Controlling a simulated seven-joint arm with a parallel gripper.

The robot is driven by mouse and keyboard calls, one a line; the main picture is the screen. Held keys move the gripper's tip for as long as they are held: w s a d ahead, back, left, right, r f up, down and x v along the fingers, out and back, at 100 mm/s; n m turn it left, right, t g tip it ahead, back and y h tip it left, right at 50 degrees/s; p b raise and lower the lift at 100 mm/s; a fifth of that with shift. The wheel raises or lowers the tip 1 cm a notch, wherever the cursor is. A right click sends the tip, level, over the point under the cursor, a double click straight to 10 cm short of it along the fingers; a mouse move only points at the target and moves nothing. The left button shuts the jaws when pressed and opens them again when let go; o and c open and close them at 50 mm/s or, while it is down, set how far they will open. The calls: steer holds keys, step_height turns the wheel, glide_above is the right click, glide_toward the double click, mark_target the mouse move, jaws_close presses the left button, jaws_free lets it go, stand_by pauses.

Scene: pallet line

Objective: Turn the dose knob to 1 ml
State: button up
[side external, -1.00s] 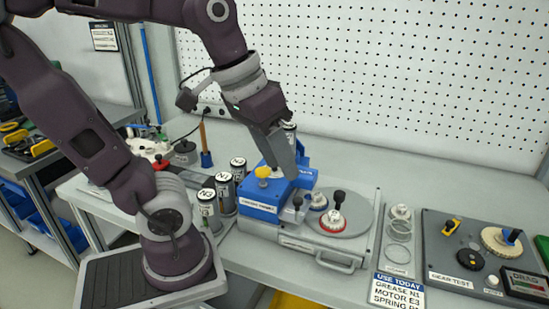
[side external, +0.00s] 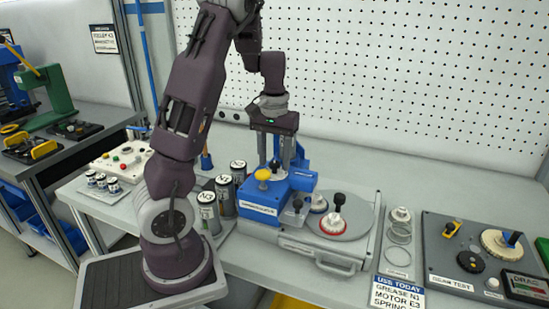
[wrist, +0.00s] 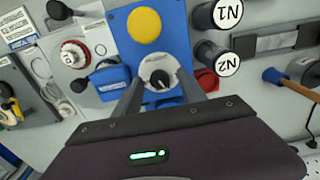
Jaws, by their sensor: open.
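The dose knob (wrist: 161,80) is a small black knob with a white pointer mark on a pale round dial, seen in the wrist view. It sits on the blue dispenser (wrist: 117,21), beyond its large yellow button (wrist: 143,25). Any dial marks are too small to read. My gripper (wrist: 160,88) is open, with one finger on each side of the dial; contact cannot be told. In the side view my gripper (side external: 282,166) points straight down over the back of the blue dispenser (side external: 262,199), and the knob is hidden there.
Canisters labelled N1 (wrist: 229,13) and N2 (wrist: 224,62) stand close beside the dispenser. A grey plate with a red-ringed, black-handled part (side external: 333,220) lies at its right. The gear test board (side external: 450,262) and a "USE TODAY" sign (side external: 397,291) are farther right.

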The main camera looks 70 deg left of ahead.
steer(key=shift+c, duration=0.3)
jaws_close()
steer(key=shift+n, duration=0.3)
steer(key=n, duration=0.4)
steer(key=shift+n, duration=2.2)
steer(key=shift+o, duration=0.3)
jaws_free()
